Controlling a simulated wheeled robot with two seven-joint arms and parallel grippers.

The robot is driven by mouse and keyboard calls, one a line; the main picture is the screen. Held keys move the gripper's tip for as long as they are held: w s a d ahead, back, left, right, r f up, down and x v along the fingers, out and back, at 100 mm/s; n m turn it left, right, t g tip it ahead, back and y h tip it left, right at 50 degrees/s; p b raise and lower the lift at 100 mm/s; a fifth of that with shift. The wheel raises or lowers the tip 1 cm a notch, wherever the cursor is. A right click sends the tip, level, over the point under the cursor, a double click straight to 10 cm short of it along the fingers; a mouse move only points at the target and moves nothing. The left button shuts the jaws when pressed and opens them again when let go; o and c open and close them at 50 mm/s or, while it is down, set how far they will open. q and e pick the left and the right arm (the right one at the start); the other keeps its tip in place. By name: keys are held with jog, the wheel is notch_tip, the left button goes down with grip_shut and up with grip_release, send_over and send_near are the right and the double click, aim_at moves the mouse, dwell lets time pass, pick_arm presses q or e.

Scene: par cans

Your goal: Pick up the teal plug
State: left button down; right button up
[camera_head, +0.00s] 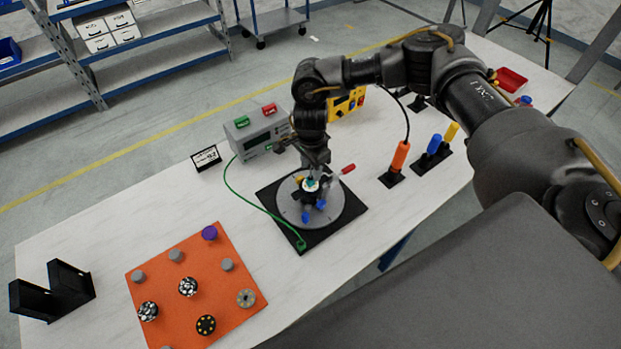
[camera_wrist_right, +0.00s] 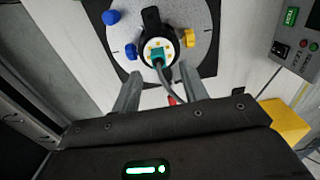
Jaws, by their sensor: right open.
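The teal plug (camera_head: 311,183) sits at the middle of a round grey plate (camera_head: 339,205) on a black mat. In the right wrist view the teal plug (camera_wrist_right: 158,61) stands on a white round face with small yellow squares, with a black clamp-like part around it. My right gripper (camera_head: 316,163) is open above the plate. In the right wrist view its two fingers (camera_wrist_right: 160,72) are apart, one to each side of the plug in the picture, with nothing gripped. Contact with the plug cannot be told. My left gripper is not in view.
Blue and yellow knobs and a red-tipped handle (camera_head: 348,169) surround the plug. A green cable (camera_head: 240,196) runs from a grey meter box (camera_head: 256,135) to the mat's corner. An orange board (camera_head: 180,270) with pucks lies left; an orange-handled tool (camera_head: 399,156) stands right.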

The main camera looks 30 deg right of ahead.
aim_at(311, 178)
notch_tip(311, 178, down, 3)
jog(key=shift+s+a+f+p, duration=0.1)
jog(key=shift+f+p, duration=0.1)
jog(key=shift+p, duration=0.7)
jog(key=shift+f, duration=0.35)
jog(key=shift+c, duration=0.3)
grip_shut()
